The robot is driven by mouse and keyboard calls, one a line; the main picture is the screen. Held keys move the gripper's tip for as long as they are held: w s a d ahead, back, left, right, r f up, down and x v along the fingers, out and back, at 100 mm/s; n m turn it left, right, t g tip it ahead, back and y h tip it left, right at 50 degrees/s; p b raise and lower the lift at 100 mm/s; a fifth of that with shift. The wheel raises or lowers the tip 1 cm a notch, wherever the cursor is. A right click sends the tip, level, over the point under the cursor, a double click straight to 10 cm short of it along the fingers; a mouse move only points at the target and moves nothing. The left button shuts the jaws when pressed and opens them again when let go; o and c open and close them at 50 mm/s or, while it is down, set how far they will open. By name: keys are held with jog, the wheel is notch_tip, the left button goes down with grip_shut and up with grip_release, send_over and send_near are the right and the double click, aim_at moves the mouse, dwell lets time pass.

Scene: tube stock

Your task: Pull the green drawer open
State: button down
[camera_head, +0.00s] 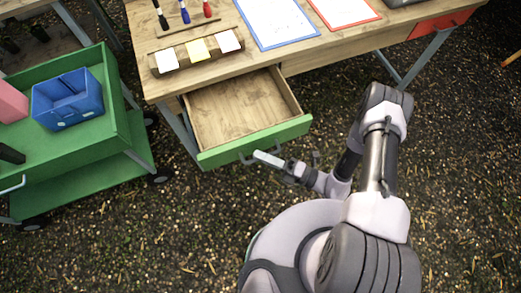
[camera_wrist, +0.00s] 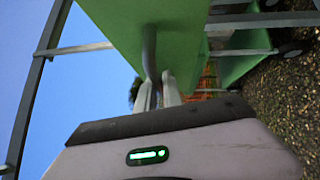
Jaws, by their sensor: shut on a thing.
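The green drawer (camera_head: 255,141) in the wooden table stands pulled out, and its bare wooden inside (camera_head: 235,108) shows as empty. Its grey handle (camera_head: 247,158) is on the green front. My gripper (camera_head: 262,157) is at the handle in front of the drawer. In the wrist view, my gripper's two fingers (camera_wrist: 157,92) are shut around the grey bar handle (camera_wrist: 149,50), with the green drawer front (camera_wrist: 120,25) just beyond. The fingers partly hide the handle in the head view.
The wooden table (camera_head: 300,50) bears a holder with sticky notes (camera_head: 198,50), markers (camera_head: 184,12) and clipboards (camera_head: 275,20). A red drawer (camera_head: 440,22) is at its right. A green cart (camera_head: 95,160) with a blue bin (camera_head: 67,98) stands left. Gravel ground (camera_head: 130,240) in front is clear.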

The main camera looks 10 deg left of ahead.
dwell(0.3)
jog(key=c, duration=1.5)
grip_release()
jog(key=p+v, duration=0.1)
jog(key=v, duration=1.6)
jog(key=shift+d, duration=0.2)
